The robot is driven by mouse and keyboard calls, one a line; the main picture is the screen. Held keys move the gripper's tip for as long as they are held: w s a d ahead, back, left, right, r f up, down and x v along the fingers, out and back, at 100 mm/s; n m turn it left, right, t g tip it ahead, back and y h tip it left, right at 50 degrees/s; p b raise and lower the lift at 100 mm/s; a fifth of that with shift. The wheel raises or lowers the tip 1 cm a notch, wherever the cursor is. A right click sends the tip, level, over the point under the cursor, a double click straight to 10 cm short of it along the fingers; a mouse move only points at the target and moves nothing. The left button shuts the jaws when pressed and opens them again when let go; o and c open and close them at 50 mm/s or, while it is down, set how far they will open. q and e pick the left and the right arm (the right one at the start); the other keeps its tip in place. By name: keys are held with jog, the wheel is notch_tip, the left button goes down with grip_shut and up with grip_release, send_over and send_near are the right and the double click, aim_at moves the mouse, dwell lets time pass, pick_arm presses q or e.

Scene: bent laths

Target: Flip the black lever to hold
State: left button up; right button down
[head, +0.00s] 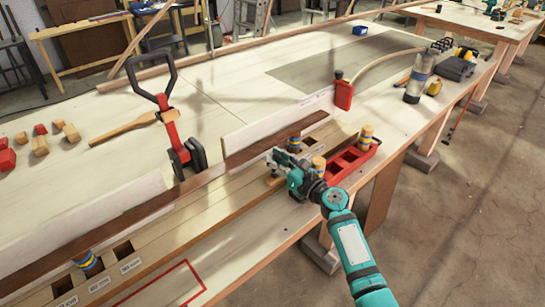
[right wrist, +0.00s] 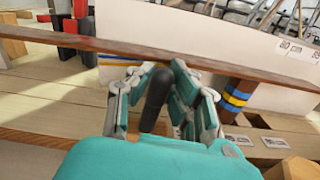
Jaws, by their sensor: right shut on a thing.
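My right gripper (head: 278,165) reaches in from the lower right in the head view, at the wooden rail beside the long brown lath (head: 230,163). In the right wrist view its fingers (right wrist: 165,88) are closed around a dark rounded bar, which looks like the black lever (right wrist: 157,95). In the head view the gripper hides the lever. Any hold marking cannot be made out. My left gripper is not in view.
A red clamp with a black loop handle (head: 166,101) stands left on the workbench. A red tray (head: 374,151) lies right of my gripper. Striped pegs (head: 88,264) and white boards (head: 90,220) line the lath. Wooden blocks (head: 40,146) lie far left. The back middle is mostly clear.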

jog(key=shift+w+d+f+m, duration=0.1)
jog(key=shift+d+m, duration=0.05)
jog(key=shift+m, duration=0.25)
jog(key=c, duration=1.2)
grip_release()
jog(key=shift+d, duration=0.1)
jog(key=v, duration=1.2)
